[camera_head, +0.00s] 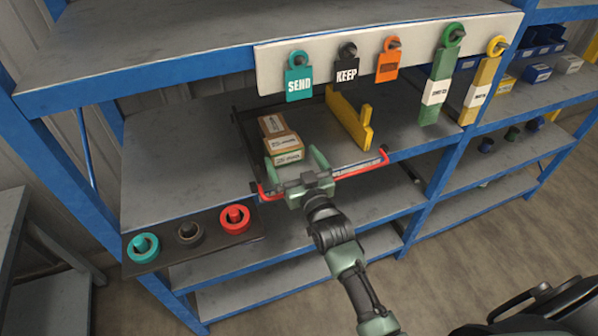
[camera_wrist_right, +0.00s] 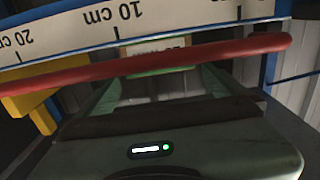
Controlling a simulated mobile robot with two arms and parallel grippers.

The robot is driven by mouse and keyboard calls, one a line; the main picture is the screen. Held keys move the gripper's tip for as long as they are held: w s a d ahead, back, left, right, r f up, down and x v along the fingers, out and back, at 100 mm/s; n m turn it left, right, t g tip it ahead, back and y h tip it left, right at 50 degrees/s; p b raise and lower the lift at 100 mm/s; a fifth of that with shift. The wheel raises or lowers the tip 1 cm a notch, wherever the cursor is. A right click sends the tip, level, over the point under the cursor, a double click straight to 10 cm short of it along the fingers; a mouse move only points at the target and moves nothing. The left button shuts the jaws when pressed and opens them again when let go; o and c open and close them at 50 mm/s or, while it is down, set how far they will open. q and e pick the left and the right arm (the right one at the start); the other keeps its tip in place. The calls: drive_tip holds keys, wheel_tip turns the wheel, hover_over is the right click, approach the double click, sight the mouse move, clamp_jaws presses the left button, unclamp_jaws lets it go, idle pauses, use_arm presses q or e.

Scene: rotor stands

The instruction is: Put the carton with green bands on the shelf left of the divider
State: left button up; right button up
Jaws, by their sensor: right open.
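The carton with green bands (camera_head: 285,145) lies on the grey shelf left of the yellow divider (camera_head: 345,115). A second carton (camera_head: 272,125) with brown-orange marks is right behind it. My right gripper (camera_head: 293,162) is open at the shelf front, its green fingers pointing inward at the near end of the green-banded carton. In the right wrist view part of the carton (camera_wrist_right: 158,52), pale with a green band, shows between the fingers (camera_wrist_right: 158,85). Whether the fingers touch it is not clear. My left gripper is not in view.
A red bar (camera_head: 360,166) with a ruler strip runs along the shelf front and crosses by my right gripper. Hanging tags, such as the teal SEND tag (camera_head: 299,82), are above. Rings on a dark tray (camera_head: 205,245) sit left. The shelf right of the divider is clear.

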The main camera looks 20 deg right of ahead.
drive_tip(key=shift+s, duration=2.4)
